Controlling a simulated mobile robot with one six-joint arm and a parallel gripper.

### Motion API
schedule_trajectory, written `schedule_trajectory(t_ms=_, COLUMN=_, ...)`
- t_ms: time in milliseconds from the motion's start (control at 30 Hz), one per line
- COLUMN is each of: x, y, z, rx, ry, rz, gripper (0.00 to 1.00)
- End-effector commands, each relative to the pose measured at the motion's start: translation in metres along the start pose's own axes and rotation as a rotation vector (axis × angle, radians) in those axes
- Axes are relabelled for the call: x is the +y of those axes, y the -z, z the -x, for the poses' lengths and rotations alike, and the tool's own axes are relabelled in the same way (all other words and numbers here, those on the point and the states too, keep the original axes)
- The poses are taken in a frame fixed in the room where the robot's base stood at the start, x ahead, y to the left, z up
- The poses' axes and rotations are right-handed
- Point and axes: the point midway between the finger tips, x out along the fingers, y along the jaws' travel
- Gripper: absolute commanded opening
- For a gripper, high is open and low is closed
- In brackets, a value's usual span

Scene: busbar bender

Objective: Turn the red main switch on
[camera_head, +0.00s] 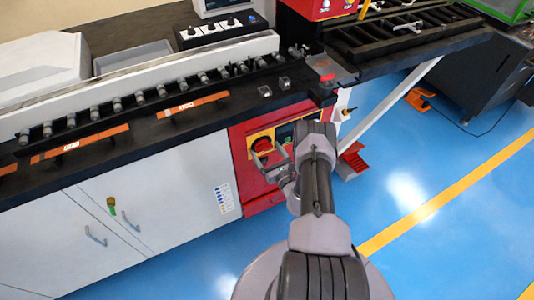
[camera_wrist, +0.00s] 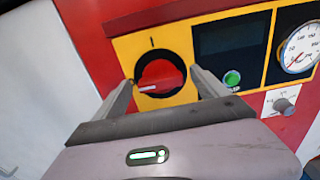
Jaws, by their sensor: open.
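The red main switch (camera_wrist: 163,74) is a round knob with a raised red grip on a black disc, set in a yellow panel (camera_wrist: 128,50). A white mark on its grip points left, and a short dark line stands above the disc. In the head view, the switch (camera_head: 262,143) shows on the red front of the machine. My gripper (camera_wrist: 162,80) is open and empty, with one finger at the left and one at the right of the knob. I cannot tell if either finger touches it. In the head view, my gripper (camera_head: 269,160) is in front of the panel.
Right of the switch are a dark display (camera_wrist: 230,42), a green button (camera_wrist: 232,78), a round gauge (camera_wrist: 300,48) and a small grey knob (camera_wrist: 284,106). A white cabinet (camera_head: 140,210) stands left. The dark worktop (camera_head: 235,108) overhangs above.

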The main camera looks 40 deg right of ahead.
Motion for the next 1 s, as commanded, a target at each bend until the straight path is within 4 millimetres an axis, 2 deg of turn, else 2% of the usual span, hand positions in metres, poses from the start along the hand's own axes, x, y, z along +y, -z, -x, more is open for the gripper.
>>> schedule_trajectory(t_ms=167, x=0.0001, y=-0.0003, z=0.0002, rx=0.0, ry=0.0, rz=0.0, gripper=0.82)
schedule_trajectory(t_ms=467, x=0.0002, y=-0.0001, z=0.0005, rx=0.0, ry=-0.001, rz=0.0, gripper=0.23)
schedule_trajectory(t_ms=767, x=0.0001, y=0.0011, z=0.0005, rx=0.0, ry=-0.001, rz=-0.042, gripper=0.21)
schedule_trajectory(t_ms=1000, x=-0.0007, y=0.0025, z=0.0003, rx=0.0, ry=-0.001, rz=-0.195, gripper=0.21)
